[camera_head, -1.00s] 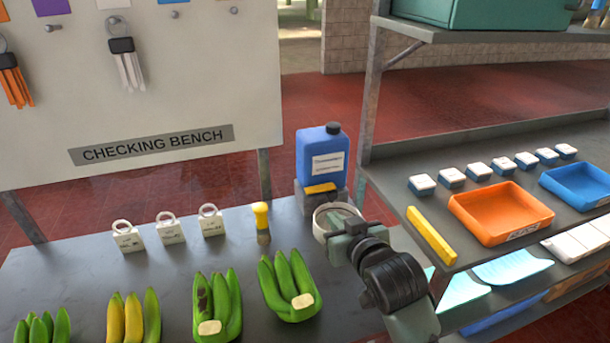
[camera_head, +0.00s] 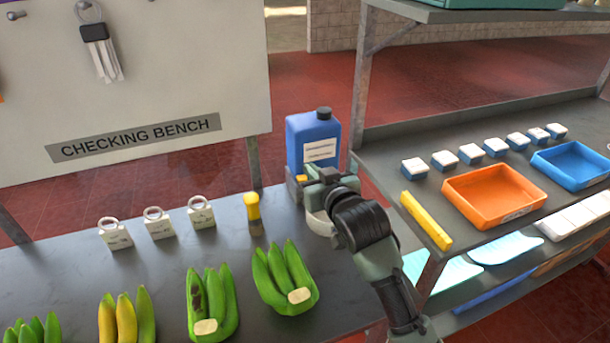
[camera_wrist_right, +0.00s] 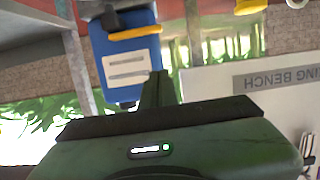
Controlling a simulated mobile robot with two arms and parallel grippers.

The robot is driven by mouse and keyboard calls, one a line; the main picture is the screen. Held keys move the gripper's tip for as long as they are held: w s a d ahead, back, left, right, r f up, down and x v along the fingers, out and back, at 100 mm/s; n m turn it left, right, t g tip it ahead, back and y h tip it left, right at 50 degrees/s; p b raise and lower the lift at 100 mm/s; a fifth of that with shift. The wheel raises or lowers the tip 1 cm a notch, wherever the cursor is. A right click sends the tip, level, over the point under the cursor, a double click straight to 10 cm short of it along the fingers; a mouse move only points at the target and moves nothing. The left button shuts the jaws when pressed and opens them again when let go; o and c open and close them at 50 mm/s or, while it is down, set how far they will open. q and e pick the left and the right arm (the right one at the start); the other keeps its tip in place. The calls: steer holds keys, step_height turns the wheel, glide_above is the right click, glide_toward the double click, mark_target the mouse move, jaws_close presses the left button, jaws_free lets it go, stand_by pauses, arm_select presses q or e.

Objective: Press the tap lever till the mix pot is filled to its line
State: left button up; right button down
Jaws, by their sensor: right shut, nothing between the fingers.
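A blue canister (camera_head: 312,138) with a dark cap and white label stands on a grey stand at the back of the bench. Its yellow tap lever (camera_head: 301,178) shows only in part behind my right gripper; in the right wrist view the whole yellow lever (camera_wrist_right: 134,33) shows across the canister. The white mix pot (camera_head: 319,224) stands below the tap, partly hidden by my right arm; its line and contents cannot be seen. My right gripper (camera_head: 314,177) is shut and empty, in front of the lever. I cannot tell if they touch. My left gripper is out of view.
A yellow-handled brush (camera_head: 253,208), white tags (camera_head: 159,223) and several banana bunches (camera_head: 283,281) are on the bench (camera_head: 60,268). To the right, a shelf holds a yellow bar (camera_head: 426,219), an orange tray (camera_head: 494,194) and a blue tray (camera_head: 573,166).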

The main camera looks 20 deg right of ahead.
steer(key=x, duration=0.5)
steer(key=shift+w+p, duration=0.1)
steer(key=shift+p, duration=0.2)
step_height(320, 180, down, 3)
steer(key=shift+r, duration=0.1)
steer(key=shift+s+f, duration=0.2)
steer(key=shift+f, duration=0.4)
steer(key=shift+p, duration=0.3)
steer(key=shift+a+f+n, duration=0.1)
steer(key=shift+f+n, duration=0.1)
steer(key=shift+n, duration=0.2)
steer(key=shift+a+f+n+h+p, duration=0.1)
steer(key=shift+f+n+h+p, duration=0.2)
steer(key=shift+f+n+h, duration=0.45)
